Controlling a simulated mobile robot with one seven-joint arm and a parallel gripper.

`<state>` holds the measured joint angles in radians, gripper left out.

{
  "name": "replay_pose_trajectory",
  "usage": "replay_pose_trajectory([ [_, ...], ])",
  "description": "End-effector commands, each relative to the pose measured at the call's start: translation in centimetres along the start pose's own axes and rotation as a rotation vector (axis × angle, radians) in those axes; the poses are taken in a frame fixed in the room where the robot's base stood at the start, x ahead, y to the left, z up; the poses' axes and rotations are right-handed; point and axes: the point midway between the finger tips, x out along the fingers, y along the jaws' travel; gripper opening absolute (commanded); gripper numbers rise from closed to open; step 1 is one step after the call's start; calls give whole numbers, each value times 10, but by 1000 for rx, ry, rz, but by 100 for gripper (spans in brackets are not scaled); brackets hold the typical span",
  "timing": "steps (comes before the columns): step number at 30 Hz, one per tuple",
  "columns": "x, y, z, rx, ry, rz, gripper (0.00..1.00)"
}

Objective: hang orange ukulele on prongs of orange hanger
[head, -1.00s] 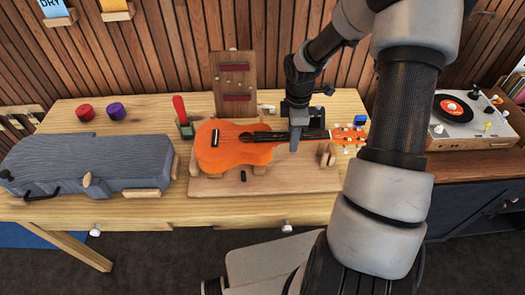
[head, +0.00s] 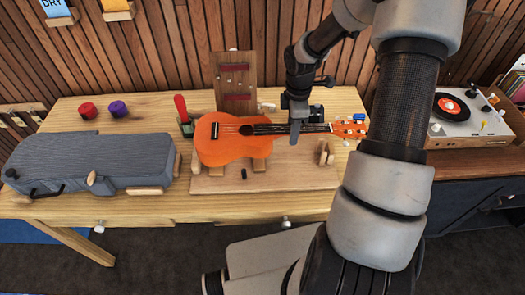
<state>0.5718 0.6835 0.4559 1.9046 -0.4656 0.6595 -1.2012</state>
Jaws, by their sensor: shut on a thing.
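The orange ukulele (head: 228,146) is level above the wooden work board, body to the left and headstock (head: 349,129) to the right. My gripper (head: 296,132) comes down from above and is shut on the ukulele's neck; its fingertips are small and partly hidden in the head view. The ukulele appears lifted a little off its wooden supports (head: 260,165). I cannot make out an orange hanger with prongs in this view.
A grey instrument case (head: 90,162) lies left on the wooden table (head: 180,208). Red (head: 87,109) and purple (head: 117,109) round items sit behind it. An upright wooden panel (head: 234,70) stands behind the ukulele. A record player (head: 465,125) is at right.

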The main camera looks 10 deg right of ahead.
Motion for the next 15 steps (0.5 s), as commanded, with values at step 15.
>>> replay_pose_trajectory([
  [15, -28, 1, 0, 1, 0, 2, 0],
])
